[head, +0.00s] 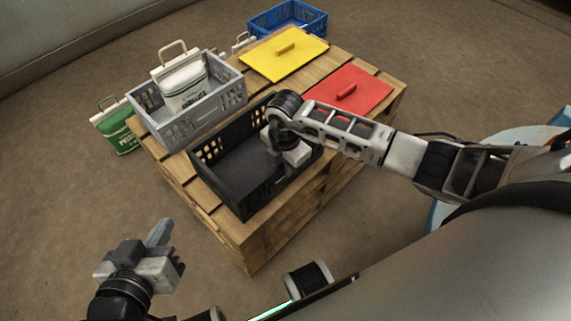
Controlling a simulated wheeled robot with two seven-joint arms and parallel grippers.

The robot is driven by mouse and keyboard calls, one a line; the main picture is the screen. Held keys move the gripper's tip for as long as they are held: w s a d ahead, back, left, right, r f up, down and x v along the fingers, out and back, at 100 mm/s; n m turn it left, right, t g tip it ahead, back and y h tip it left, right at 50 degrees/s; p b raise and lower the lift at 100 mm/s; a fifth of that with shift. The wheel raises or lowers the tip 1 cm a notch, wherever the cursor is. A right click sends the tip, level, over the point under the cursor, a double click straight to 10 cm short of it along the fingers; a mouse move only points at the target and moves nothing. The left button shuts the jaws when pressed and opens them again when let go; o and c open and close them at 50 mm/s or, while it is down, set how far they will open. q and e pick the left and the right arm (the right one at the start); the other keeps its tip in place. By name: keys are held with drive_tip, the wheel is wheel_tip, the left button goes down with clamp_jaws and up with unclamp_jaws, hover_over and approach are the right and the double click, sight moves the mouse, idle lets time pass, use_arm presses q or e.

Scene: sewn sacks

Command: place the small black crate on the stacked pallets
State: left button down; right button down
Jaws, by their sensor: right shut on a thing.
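The small black crate (222,185) is at the near edge of the stacked wooden pallets (262,232), upright and empty as far as I see. It appears to rest on the top boards, though its underside is hidden. My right gripper (298,158) is at the crate's right side and is shut on its wall; the fingertips are mostly hidden behind the wrist. My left gripper (165,245) is low at the left, apart from the pallets and empty, with its fingers seen edge-on.
A grey crate (185,128) holding a white sack (184,86) stands left of the black crate. A yellow lid (270,62) and a red lid (365,95) lie on the pallets. A green sack (117,130) stands on the floor. A blue crate (312,25) is behind.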

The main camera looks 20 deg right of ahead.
drive_tip(key=shift+f, duration=0.1)
drive_tip(key=c, duration=1.5)
unclamp_jaws()
